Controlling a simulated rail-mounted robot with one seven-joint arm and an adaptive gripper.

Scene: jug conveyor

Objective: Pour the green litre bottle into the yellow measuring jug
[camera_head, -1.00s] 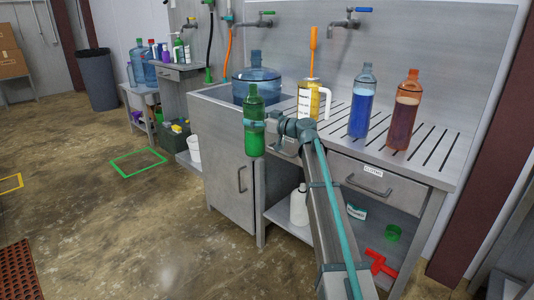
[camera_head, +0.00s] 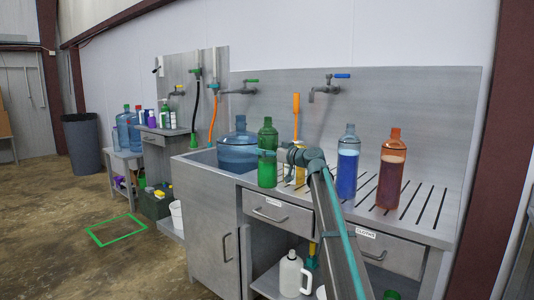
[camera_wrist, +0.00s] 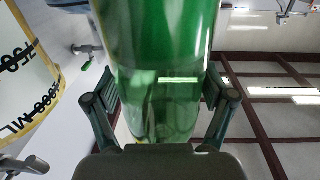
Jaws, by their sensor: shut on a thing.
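The green bottle (camera_head: 267,170) stands upright in my gripper (camera_head: 270,152), held around its middle near the sink unit's front edge. In the wrist view my gripper (camera_wrist: 160,95) has a finger on each side of the green bottle (camera_wrist: 165,45), which fills the centre. The yellow measuring jug (camera_head: 299,178) is just right of the bottle in the head view, mostly hidden behind my wrist, with an orange rod (camera_head: 296,115) rising above it. In the wrist view the jug (camera_wrist: 22,75) shows at the left, apart from the bottle, with black markings.
A blue bottle (camera_head: 347,172) and an orange-brown bottle (camera_head: 391,178) stand on the slotted drainboard (camera_head: 425,210) right of my wrist. A large blue water jug (camera_head: 237,155) is at the sink, left of the green bottle. Taps (camera_head: 330,88) project from the wall panel behind.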

